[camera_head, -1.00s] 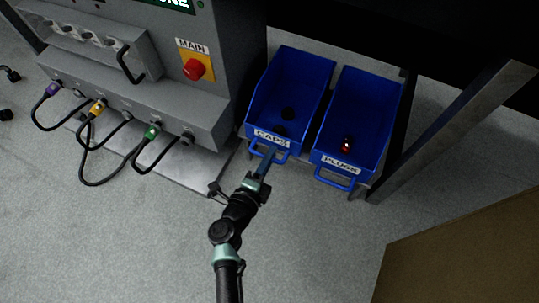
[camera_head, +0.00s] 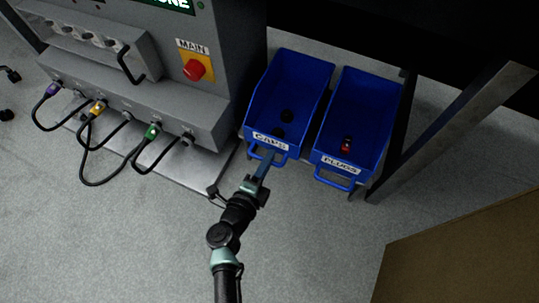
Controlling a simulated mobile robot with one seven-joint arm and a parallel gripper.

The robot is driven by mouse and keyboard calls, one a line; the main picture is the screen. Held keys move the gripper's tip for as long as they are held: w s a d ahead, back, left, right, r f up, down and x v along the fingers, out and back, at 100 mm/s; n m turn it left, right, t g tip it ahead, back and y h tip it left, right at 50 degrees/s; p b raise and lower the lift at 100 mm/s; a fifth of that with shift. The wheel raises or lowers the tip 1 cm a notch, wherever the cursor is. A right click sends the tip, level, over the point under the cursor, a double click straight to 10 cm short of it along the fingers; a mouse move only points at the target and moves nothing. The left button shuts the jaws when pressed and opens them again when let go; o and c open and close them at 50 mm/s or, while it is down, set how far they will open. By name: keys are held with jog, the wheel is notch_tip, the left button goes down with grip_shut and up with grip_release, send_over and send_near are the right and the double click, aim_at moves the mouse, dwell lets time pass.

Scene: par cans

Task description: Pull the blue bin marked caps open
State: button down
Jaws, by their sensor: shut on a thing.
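My gripper (camera_head: 266,159) reaches up from below and is shut on this handle. My fingers hide part of the handle.
A second blue bin marked PLUGS (camera_head: 365,100) stands close on the right, holding a red and dark piece (camera_head: 346,146). A grey panel with cables and a red MAIN button (camera_head: 194,69) is on the left. A metal post (camera_head: 455,125) and a brown board (camera_head: 470,255) are right.

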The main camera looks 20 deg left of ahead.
jog(key=f+p+v, duration=0.2)
jog(key=v, duration=0.9)
jog(key=shift+s, duration=0.65)
jog(key=shift+f, duration=0.15)
jog(key=c, duration=1.2)
grip_release()
jog(key=shift+o, duration=0.2)
jog(key=p+v, duration=0.5)
jog(key=v, duration=0.8)
